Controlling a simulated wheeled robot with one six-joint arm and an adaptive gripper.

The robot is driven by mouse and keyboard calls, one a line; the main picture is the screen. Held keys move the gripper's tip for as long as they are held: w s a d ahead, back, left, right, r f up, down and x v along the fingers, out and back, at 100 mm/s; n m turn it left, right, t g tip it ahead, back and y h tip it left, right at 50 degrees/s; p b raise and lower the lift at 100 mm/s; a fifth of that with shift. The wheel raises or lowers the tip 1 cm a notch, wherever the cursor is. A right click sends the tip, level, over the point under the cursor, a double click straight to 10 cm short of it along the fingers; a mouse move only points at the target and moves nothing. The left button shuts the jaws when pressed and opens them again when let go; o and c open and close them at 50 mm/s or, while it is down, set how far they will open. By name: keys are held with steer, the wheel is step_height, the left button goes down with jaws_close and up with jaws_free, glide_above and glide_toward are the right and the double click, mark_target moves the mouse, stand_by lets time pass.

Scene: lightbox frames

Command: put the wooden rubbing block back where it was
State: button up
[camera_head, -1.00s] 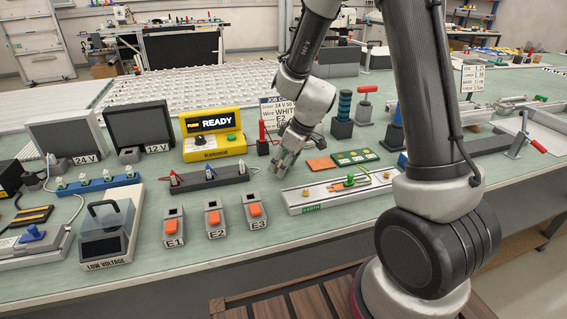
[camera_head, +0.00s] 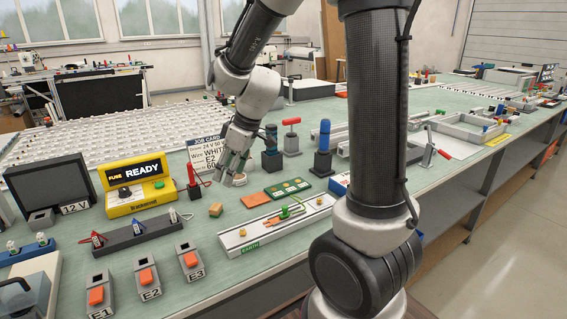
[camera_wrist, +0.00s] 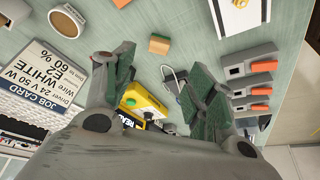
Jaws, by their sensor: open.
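The wooden rubbing block (camera_head: 216,209) is a small tan block lying on the green bench, between the dark strip with clips and the orange pad. It also shows in the wrist view (camera_wrist: 159,43), near the top centre, beyond the fingertips and apart from them. My gripper (camera_head: 231,177) is open and empty above the bench, a little behind and right of the block in the head view. In the wrist view its two green-padded fingers (camera_wrist: 165,78) stand wide apart.
The orange pad (camera_head: 254,199) and a green board (camera_head: 291,187) lie right of the block. The job card (camera_head: 206,165) and a red-handled tool (camera_head: 193,183) stand close to my gripper. The yellow fuse tester (camera_head: 137,185) and clip strip (camera_head: 130,236) are left. Bare bench lies around the block.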

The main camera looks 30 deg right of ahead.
steer(key=s+d+r+m+h, duration=0.1)
steer(key=s+d+r+m, duration=0.2)
steer(key=s, duration=0.4)
steer(key=s+d+r+m+h, duration=0.1)
steer(key=s+d+r+m, duration=0.1)
steer(key=s, duration=0.5)
steer(key=s+d+r+m+t+h, duration=0.1)
steer(key=s+d+r+m, duration=0.2)
steer(key=s+d+r, duration=0.2)
steer(key=s, duration=0.3)
steer(key=shift+d+m, duration=0.3)
steer(key=shift+d, duration=0.1)
steer(key=shift+r, duration=0.1)
